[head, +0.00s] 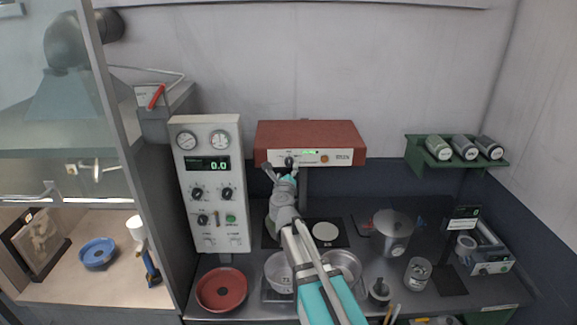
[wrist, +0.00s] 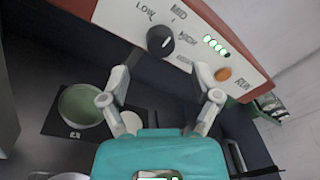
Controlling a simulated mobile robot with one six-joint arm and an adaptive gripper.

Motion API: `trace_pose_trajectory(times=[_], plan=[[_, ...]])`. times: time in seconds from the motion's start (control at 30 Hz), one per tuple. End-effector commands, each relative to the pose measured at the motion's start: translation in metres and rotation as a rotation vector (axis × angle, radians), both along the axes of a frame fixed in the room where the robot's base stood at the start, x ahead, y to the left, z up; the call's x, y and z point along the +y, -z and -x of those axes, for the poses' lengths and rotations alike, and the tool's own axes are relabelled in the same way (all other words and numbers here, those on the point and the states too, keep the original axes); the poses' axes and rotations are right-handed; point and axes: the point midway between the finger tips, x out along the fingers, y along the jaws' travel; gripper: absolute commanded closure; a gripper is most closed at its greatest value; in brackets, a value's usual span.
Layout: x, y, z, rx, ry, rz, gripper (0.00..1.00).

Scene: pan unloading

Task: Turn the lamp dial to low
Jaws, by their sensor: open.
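The lamp dial (wrist: 160,41) is a round black knob on the pale front panel of the red lamp housing (head: 310,136). In the wrist view, LOW, MID and HIGH are printed around it. A pale mark on the knob seems to face the HIGH side, but it is small. Several green lights glow beside the dial. In the head view the dial (head: 289,161) shows just above my gripper (head: 281,172). In the wrist view my gripper (wrist: 168,64) is open and empty, its fingertips apart on either side below the dial, not closed on it.
An orange RUN button (wrist: 223,74) sits right of the dial. A control cabinet (head: 210,185) with knobs stands left of the lamp. Below are a red dish (head: 222,289), metal pans and a silver pot (head: 393,232). A green rack (head: 414,153) holds jars at right.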

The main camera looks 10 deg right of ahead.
Motion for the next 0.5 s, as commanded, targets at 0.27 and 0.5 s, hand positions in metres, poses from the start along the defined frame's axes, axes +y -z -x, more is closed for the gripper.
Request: trace_pose_trajectory(times=[0.27,0.5], plan=[[-0.008,0.0,-0.036,0.0,0.0,0.0,0.2],[-0.011,0.0,-0.046,0.0,0.0,0.0,0.2]])
